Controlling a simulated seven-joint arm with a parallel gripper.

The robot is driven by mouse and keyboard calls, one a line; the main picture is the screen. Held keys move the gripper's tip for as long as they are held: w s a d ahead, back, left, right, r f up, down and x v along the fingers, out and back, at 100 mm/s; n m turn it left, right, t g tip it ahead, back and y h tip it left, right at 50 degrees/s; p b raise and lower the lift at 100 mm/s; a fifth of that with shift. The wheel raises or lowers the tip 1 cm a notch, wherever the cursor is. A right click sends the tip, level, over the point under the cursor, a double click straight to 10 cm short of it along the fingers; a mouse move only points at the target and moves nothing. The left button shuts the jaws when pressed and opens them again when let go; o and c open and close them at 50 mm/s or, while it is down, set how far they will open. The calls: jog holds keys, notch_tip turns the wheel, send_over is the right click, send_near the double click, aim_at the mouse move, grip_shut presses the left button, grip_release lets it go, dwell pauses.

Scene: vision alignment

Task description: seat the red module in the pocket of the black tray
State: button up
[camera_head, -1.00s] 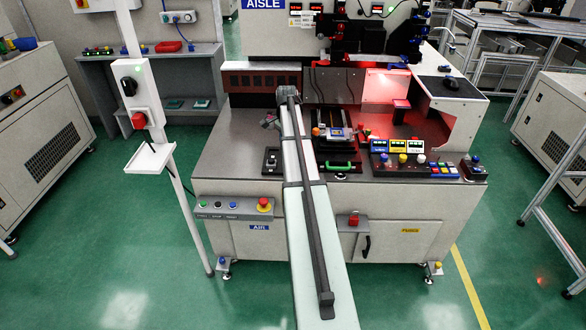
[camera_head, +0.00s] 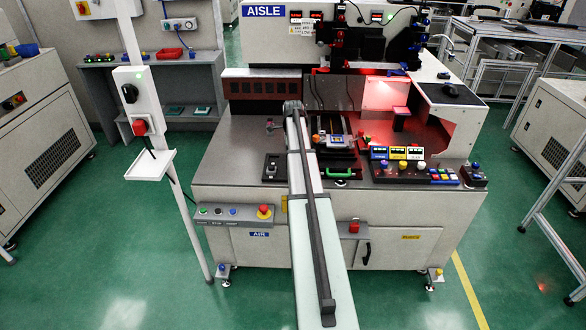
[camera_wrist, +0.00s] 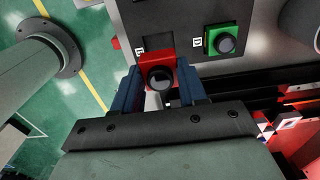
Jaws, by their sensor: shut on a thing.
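In the wrist view my gripper (camera_wrist: 165,88) has its two blue fingers closed on the sides of a red block with a dark round top, the red module (camera_wrist: 160,66). In the head view my own arm hides the fingers and the module.
A green square with a dark round top (camera_wrist: 222,40) is on the panel right of the module. Right of the tray are a button panel (camera_head: 415,174) and a red-lit bay (camera_head: 385,95). The bench's left front is clear.

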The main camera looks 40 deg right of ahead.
jog(key=shift+f, duration=2.85)
jog(key=shift+f, duration=0.15)
jog(key=o, duration=1.1)
jog(key=shift+c, duration=0.2)
notch_tip(320, 180, up, 12)
jog(key=shift+r, duration=0.15)
